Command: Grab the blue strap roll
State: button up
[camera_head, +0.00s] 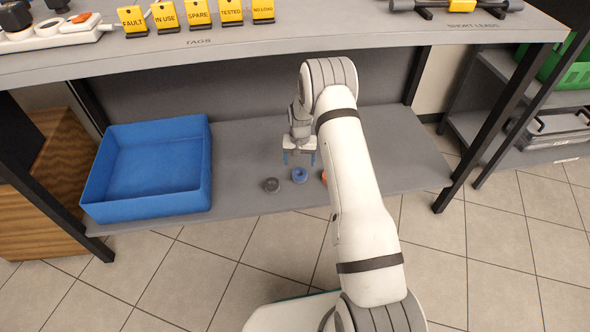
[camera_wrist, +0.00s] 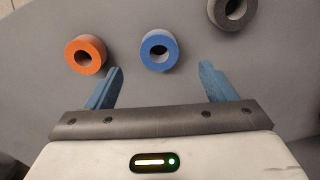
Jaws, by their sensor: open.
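The blue strap roll (camera_head: 299,175) sits on the lower grey shelf, between a dark grey roll (camera_head: 271,185) and a mostly hidden orange roll (camera_head: 324,178). In the wrist view the blue roll (camera_wrist: 159,50) lies just beyond and between the two blue fingertips. My gripper (camera_head: 299,158) is open and empty, pointing down close to the blue roll; it also shows in the wrist view (camera_wrist: 160,78). The orange roll (camera_wrist: 86,54) is at the left there and the dark roll (camera_wrist: 233,10) at the upper right, cut by the frame edge. My arm hides part of the orange roll in the head view.
A blue bin (camera_head: 150,207) stands at the left of the lower shelf (camera_head: 400,150). The upper shelf (camera_head: 270,50) overhangs, with yellow tags (camera_head: 198,13) on it. Dark posts (camera_head: 440,200) stand at the sides. The lower shelf right of my arm is clear.

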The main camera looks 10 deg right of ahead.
aim_at(300, 173)
notch_tip(300, 173, down, 2)
jog(key=shift+w+d+f+b, duration=0.1)
jog(key=shift+d+f+b, duration=0.05)
jog(key=shift+b, duration=0.25)
notch_tip(300, 173, down, 5)
jog(key=b, duration=0.3)
jog(key=shift+f, duration=0.2)
jog(key=shift+r, duration=0.1)
jog(key=shift+c, duration=0.5)
jog(key=c, duration=1)
jog(key=shift+o, duration=0.2)
